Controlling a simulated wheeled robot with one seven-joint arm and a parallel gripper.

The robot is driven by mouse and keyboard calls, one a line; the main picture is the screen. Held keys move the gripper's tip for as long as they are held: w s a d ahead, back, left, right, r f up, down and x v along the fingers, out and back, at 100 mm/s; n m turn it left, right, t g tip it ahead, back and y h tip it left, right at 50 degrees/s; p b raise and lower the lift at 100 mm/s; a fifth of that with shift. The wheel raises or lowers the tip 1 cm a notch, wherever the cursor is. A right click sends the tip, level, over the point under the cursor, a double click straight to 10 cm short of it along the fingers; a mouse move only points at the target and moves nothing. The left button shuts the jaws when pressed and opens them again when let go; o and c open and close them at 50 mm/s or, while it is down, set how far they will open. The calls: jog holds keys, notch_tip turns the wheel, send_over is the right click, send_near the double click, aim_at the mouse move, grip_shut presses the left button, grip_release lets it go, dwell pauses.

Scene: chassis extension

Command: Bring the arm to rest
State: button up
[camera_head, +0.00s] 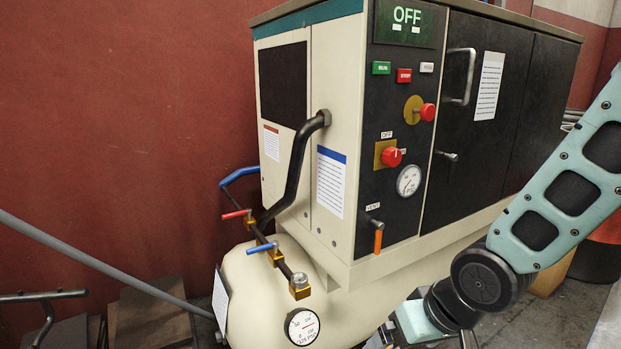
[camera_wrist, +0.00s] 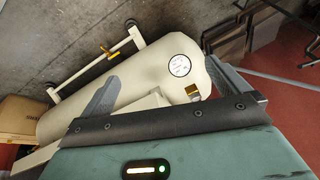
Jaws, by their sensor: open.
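My arm comes in from the right side of the head view, teal with dark joints, and bends down to the bottom edge. My gripper (camera_head: 415,322) is low, in front of the cream tank, and is partly cut off by the frame edge.
The compressor cabinet (camera_head: 335,60) stands on the tank (camera_head: 255,290), its display (camera_head: 407,16) reading OFF. Pipes and valve handles (camera_head: 262,248) stick out at the left. A grey bar (camera_head: 100,262) slants across the lower left. The red wall (camera_head: 120,110) is behind.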

jog(key=s+a+r+n+g+h, duration=0.1)
jog(key=s+r+n+g, duration=0.15)
jog(key=s, duration=0.45)
jog(key=s+r+n+g+h, duration=0.1)
jog(key=s+r+n, duration=0.1)
jog(key=s+r, duration=0.35)
notch_tip(320, 180, up, 16)
jog(key=s+p, duration=0.2)
jog(key=p, duration=1.5)
jog(key=shift+s+h, duration=0.3)
jog(key=shift+s, duration=0.05)
